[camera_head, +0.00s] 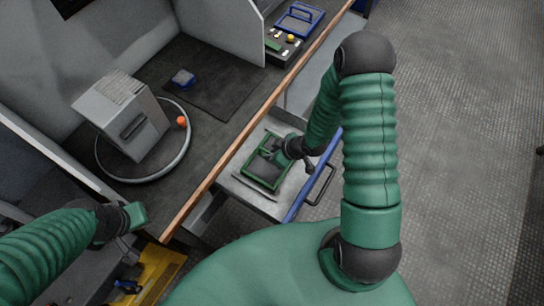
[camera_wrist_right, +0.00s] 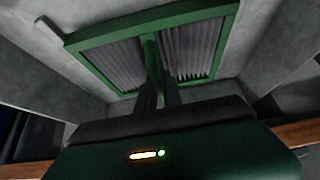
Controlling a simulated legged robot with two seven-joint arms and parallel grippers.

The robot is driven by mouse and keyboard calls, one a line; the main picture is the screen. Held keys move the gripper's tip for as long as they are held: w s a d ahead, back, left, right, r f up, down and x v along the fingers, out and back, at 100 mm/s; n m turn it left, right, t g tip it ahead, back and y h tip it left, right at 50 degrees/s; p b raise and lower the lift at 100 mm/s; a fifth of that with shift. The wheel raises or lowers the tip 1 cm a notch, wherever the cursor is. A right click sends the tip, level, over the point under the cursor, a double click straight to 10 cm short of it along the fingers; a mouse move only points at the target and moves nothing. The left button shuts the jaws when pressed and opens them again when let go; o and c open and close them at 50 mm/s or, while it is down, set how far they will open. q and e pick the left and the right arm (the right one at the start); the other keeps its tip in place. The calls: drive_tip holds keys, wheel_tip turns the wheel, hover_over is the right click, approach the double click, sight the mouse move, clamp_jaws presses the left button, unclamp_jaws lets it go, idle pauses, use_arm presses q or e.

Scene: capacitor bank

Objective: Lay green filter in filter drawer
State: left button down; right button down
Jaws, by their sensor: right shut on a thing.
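The green filter (camera_head: 262,172) has a green frame with a middle bar and dark pleats; it also shows in the right wrist view (camera_wrist_right: 117,64). It is inside the outline of the open filter drawer (camera_head: 240,190), which is grey with a blue front. Whether it touches the drawer floor I cannot tell. My right gripper (camera_head: 280,150) is shut on the filter's middle bar, and its fingers also show in the right wrist view (camera_wrist_right: 160,85). My left gripper (camera_head: 135,232) is at the lower left, away from the drawer; its jaw opening is unclear.
The wooden bench edge (camera_head: 240,143) runs beside the drawer. On the bench stand a grey box (camera_head: 125,115) inside a ring, an orange ball (camera_head: 182,120) and a small blue item (camera_head: 183,78). A blue tray (camera_head: 298,20) is at the back. The floor at right is clear.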

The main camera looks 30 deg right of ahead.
drive_tip(key=shift+w+a+f, duration=0.1)
drive_tip(key=shift+a+f, duration=0.2)
drive_tip(key=shift+d+f, duration=0.1)
drive_tip(key=c, duration=1.5)
unclamp_jaws()
drive_tip(key=shift+d, duration=0.25)
drive_tip(key=shift+a, duration=0.15)
